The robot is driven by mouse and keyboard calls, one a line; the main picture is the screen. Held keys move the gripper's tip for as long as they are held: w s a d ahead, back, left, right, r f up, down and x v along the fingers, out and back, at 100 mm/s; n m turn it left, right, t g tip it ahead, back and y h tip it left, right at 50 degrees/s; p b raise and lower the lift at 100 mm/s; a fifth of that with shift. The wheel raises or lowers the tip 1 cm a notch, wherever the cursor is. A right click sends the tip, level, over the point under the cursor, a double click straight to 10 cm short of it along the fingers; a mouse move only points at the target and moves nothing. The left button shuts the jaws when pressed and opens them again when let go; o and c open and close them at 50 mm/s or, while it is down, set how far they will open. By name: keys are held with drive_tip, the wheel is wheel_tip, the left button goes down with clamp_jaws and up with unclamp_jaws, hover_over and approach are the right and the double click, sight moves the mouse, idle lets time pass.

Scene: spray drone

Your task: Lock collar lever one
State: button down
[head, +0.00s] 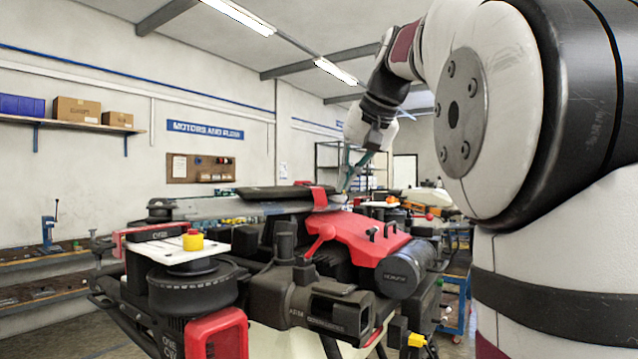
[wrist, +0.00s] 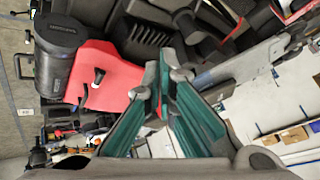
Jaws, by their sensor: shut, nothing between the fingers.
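The spray drone fills the middle of the head view, with a red top cover (head: 365,240) and folded dark arms. A red clamp-like piece (head: 319,197) stands upright around a folded arm, and a red lever-shaped part (head: 322,236) sits lower, beside the cover. I cannot tell which of these is collar lever one. My gripper (head: 347,186) is above the drone, just right of the upright red piece. In the wrist view, its teal fingers (wrist: 164,75) are together and empty, over dark drone parts beside the red cover (wrist: 105,72). Contact cannot be judged.
A yellow knob (head: 193,240) stands on a white plate above a round black motor at the front left. A blue cart (head: 458,300) stands at right. Shelves and a bench with a blue press (head: 48,232) line the left wall. Air above the drone's left side is clear.

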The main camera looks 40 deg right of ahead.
sight(318, 242)
wheel_tip(318, 242, down, 7)
drive_tip(key=w+a, duration=0.1)
drive_tip(key=a, duration=0.1)
drive_tip(key=shift+w, duration=0.25)
